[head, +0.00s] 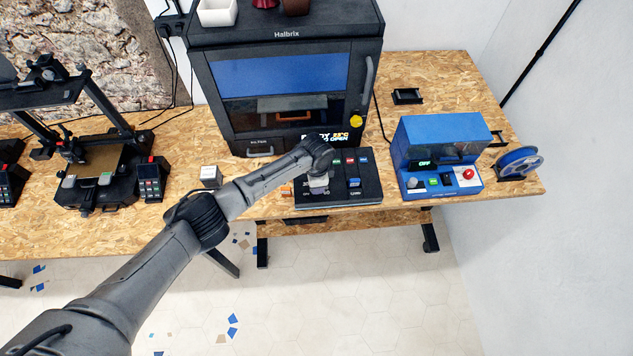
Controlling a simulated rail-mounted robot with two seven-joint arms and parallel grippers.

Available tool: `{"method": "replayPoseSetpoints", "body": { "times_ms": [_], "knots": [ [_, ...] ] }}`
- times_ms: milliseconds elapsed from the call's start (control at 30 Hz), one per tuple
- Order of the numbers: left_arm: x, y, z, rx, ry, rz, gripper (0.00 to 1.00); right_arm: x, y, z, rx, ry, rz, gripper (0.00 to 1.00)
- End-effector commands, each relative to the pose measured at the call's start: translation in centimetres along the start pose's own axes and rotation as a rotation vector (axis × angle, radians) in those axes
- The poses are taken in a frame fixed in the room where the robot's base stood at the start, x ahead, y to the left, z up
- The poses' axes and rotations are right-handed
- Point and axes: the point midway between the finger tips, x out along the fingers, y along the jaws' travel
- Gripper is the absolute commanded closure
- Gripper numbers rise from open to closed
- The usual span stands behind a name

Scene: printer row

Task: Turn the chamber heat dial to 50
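The black control panel (371,196) lies on the bench in front of the large enclosed printer (288,75). It carries several small coloured buttons and a blue switch (354,183). Small white numbers show on its left part, around the end of my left arm. My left gripper (318,186) points down onto this left part. The dial itself is hidden beneath the gripper, so its setting cannot be read. The fingers are too small and covered to tell whether they are open or shut, or whether they touch the dial. My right gripper is not in view.
A blue control box (442,138) with a red button and a blue spool (519,163) stand at right.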

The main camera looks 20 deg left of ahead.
Motion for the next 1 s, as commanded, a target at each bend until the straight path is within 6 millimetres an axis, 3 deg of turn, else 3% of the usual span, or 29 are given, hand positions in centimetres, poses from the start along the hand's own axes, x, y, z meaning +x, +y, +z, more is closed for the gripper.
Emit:
{"method": "replayPoseSetpoints", "body": {
  "times_ms": [1000],
  "knots": [
    [-0.1,0.1,-0.1,0.965,0.002,-0.001,0.88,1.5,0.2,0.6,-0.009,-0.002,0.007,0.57]
  ]
}}
